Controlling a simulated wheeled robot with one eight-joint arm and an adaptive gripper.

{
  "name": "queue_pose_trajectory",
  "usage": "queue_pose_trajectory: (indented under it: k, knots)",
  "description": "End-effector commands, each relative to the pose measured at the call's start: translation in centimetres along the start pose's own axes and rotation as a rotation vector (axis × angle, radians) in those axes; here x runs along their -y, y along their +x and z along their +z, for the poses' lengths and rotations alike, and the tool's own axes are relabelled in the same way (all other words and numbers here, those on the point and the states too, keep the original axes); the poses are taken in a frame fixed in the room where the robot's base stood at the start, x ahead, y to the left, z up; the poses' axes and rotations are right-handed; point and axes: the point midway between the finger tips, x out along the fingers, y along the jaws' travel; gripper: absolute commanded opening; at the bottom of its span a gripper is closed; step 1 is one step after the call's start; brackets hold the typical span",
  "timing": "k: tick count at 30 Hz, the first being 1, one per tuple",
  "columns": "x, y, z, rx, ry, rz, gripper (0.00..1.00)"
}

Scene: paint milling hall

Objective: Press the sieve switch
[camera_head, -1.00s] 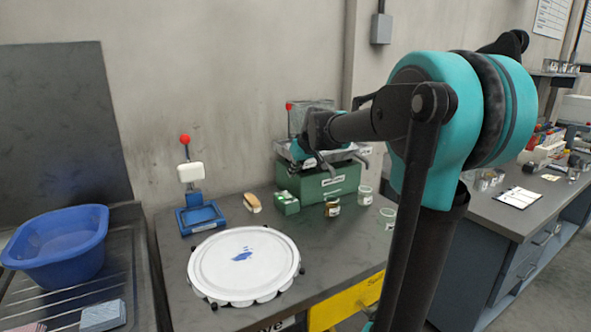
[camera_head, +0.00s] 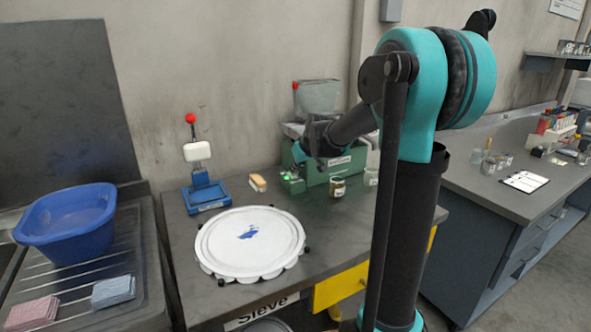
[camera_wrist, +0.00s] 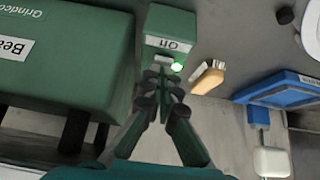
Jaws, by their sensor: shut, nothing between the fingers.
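The switch box (camera_head: 293,187) is a small green box on the bench, in front of the larger green machine. In the wrist view the switch box (camera_wrist: 172,28) carries a white label reading "On", upside down. A green lamp (camera_wrist: 177,66) on it is lit. My gripper (camera_wrist: 165,80) is shut and empty, its fingertips at the light-coloured key of the box. Contact cannot be made out for certain. In the head view my gripper (camera_head: 300,158) is just above the box, partly hiding it. A white round lid with a blue stain (camera_head: 250,243) lies above the "Sieve" sign (camera_head: 262,311).
The green machine (camera_head: 332,165) stands close behind the box. A brush (camera_head: 258,183) and a blue stand with a red knob (camera_head: 206,196) are to the left. A jar (camera_head: 337,187) stands to the right. A blue basin (camera_head: 66,226) is at far left.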

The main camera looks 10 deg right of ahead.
Motion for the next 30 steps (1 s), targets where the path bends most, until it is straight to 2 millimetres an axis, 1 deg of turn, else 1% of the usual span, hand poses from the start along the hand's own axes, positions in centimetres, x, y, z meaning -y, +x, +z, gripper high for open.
queue_pose_trajectory:
  k: [6, 16, 25, 30]
  knots:
    - [0.0, 0.5, 0.8, -0.073, 0.0, -0.001, 0.0]
    - [0.0, 0.4, 0.5, -0.072, -0.001, -0.002, 0.0]
    - [0.0, -0.6, -0.2, -0.072, -0.001, -0.002, 0.0]
    - [0.0, -0.8, -0.3, -0.072, -0.001, -0.002, 0.0]
